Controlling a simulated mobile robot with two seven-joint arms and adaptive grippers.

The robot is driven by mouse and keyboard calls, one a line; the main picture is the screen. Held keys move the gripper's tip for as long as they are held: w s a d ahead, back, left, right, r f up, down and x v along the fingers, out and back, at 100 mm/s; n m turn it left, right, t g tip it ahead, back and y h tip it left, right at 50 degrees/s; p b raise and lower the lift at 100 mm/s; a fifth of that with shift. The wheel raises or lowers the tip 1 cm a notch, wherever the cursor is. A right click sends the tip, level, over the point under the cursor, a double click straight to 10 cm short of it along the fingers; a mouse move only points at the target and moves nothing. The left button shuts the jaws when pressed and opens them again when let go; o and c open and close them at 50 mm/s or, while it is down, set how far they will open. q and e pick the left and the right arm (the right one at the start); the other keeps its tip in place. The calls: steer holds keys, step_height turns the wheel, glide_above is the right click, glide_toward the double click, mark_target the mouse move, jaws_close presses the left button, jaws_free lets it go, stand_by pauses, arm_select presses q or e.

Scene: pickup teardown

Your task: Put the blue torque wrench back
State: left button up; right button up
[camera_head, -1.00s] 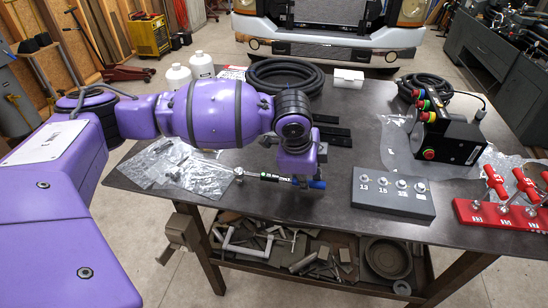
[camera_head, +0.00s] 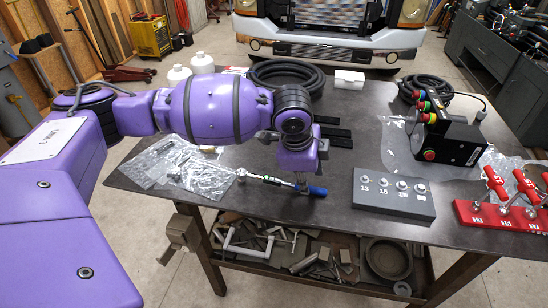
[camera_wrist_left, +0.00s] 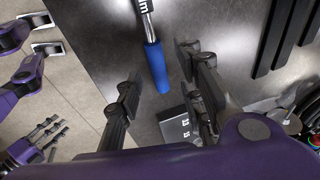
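The torque wrench (camera_head: 270,180) lies near the front edge of the dark table, with its ratchet head to the left and its blue handle (camera_head: 317,191) to the right. My left gripper (camera_head: 303,189) is low over the handle end, partly hidden by the wrist. In the left wrist view the gripper's dark fingers (camera_wrist_left: 160,95) are spread apart, and the blue handle (camera_wrist_left: 154,66) shows between them with clear space on both sides. The handle's exact height against the fingertips cannot be told.
Clear plastic bags (camera_head: 190,167) lie left of the wrench. A grey numbered socket block (camera_head: 393,193) and a red rack of T-handles (camera_head: 495,216) stand to the right. Black strips (camera_head: 333,135), a coiled hose (camera_head: 288,75) and a black control box (camera_head: 447,137) lie farther back.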

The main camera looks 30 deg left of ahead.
arm_select(q)
steer(key=d+v, duration=0.1)
steer(key=v, duration=0.9)
steer(key=shift+a+r+p, duration=0.3)
steer(key=shift+a+p, duration=0.15)
arm_select(e)
steer(key=shift+s+r, duration=0.1)
steer(key=shift+r, duration=0.3)
steer(key=shift+w+a+r, duration=0.1)
steer(key=shift+w, duration=0.1)
steer(key=shift+w+a+r, duration=0.15)
steer(key=shift+w, duration=0.3)
